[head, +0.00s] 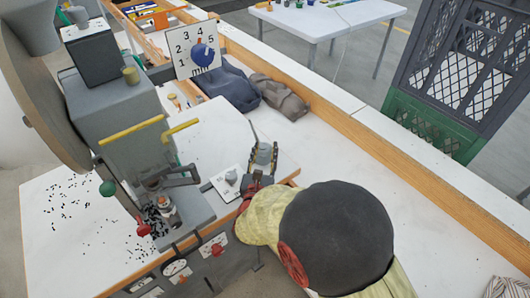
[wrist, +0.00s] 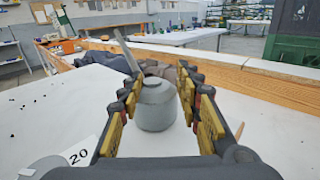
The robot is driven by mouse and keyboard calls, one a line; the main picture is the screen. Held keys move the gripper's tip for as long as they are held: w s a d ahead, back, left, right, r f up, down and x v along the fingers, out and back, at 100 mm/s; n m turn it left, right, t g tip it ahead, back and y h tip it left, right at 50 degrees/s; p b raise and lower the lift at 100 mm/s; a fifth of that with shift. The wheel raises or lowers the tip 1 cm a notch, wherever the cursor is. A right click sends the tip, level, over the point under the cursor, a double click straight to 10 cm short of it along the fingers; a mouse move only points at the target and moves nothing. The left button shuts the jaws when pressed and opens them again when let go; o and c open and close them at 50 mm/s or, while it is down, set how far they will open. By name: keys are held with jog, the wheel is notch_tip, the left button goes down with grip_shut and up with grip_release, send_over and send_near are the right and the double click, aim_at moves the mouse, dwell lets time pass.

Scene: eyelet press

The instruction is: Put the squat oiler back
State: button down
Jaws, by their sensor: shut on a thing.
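The squat oiler (wrist: 156,104) is a round grey pot with a thin spout leaning up to the left in the wrist view. It sits between the yellow-padded fingers of my gripper (wrist: 166,110), which is shut on it. In the head view the oiler (head: 264,151) shows small between the fingertips of my gripper (head: 262,157), over the right end of the white bench top by the press. Its spout points up and away. I cannot tell whether its base touches the bench.
A white card (head: 227,185) bearing a small grey piece lies beside my gripper. Dark cloth bundles (head: 228,88) lie behind, against the wooden-edged ledge. Black bits litter the bench at left.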

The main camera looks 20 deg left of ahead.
jog(key=shift+f, duration=0.1)
jog(key=c, duration=1.3)
grip_release()
jog(key=shift+o, duration=0.3)
jog(key=shift+r, duration=0.2)
jog(key=p+v, duration=0.3)
jog(key=v, duration=0.9)
jog(key=shift+f, duration=0.1)
